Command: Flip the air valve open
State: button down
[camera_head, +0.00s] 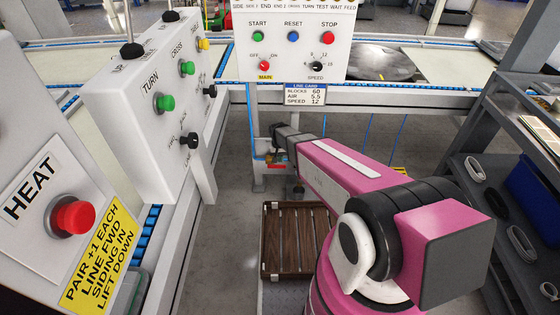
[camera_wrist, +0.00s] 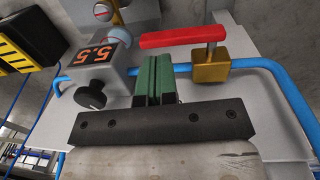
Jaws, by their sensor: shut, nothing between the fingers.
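The air valve shows in the wrist view as a brass body (camera_wrist: 210,67) with a stem and a long red lever (camera_wrist: 180,37). The lever points left from the stem, roughly along the blue hose (camera_wrist: 262,66) in the picture. My gripper (camera_wrist: 155,65) has green fingers, closed together and empty. The fingertips lie just below the lever's free end in the picture, with a small visible gap; depth is unclear. In the head view my arm reaches forward to a small red part (camera_head: 278,158) under the line; the valve there is too small to make out.
A grey regulator (camera_wrist: 105,68) reading 5.5, with a black knob (camera_wrist: 91,95), sits left of my fingers. A round gauge (camera_wrist: 104,11) and a yellow-black box (camera_wrist: 20,42) are nearby.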

notch_tip(320, 180, up, 12)
jog(key=s+d+r, duration=0.5)
jog(key=s+d, duration=0.3)
jog(key=s, duration=0.1)
jog(key=s+d+r, duration=0.5)
jog(key=s+d, duration=0.4)
jog(key=shift+r+y, duration=0.35)
jog(key=shift+y, duration=0.05)
jog(key=shift+s, duration=0.1)
dwell(0.3)
